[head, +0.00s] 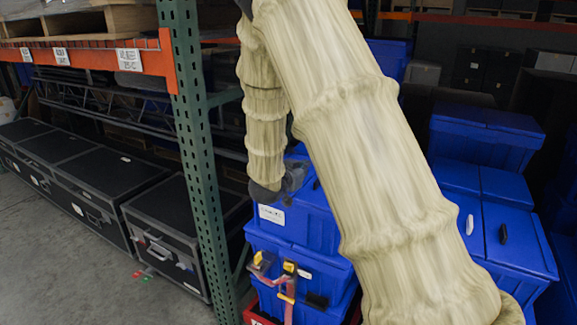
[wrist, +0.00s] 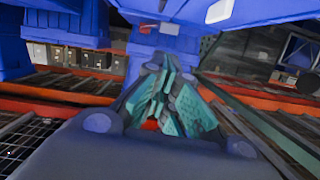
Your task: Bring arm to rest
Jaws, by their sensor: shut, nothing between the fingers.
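My arm, in a ribbed cream sleeve, crosses the middle of the head view and bends back down. Its dark end with my gripper (head: 294,178) hangs in front of the stacked blue totes (head: 305,225). In the wrist view my gripper (wrist: 165,68) shows its teal-padded fingers drawn together, with nothing held. Blue totes (wrist: 160,45) also show beyond the fingers there. I cannot tell from the head view how far the gripper is from the totes. My upper sleeve hides part of the tote stack.
A green rack post (head: 198,150) with an orange beam (head: 100,60) stands left of my arm. Black cases (head: 100,185) line the floor under the rack. A strap with a yellow-and-red buckle (head: 288,280) hangs on the front tote. More blue totes (head: 485,135) stand at right.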

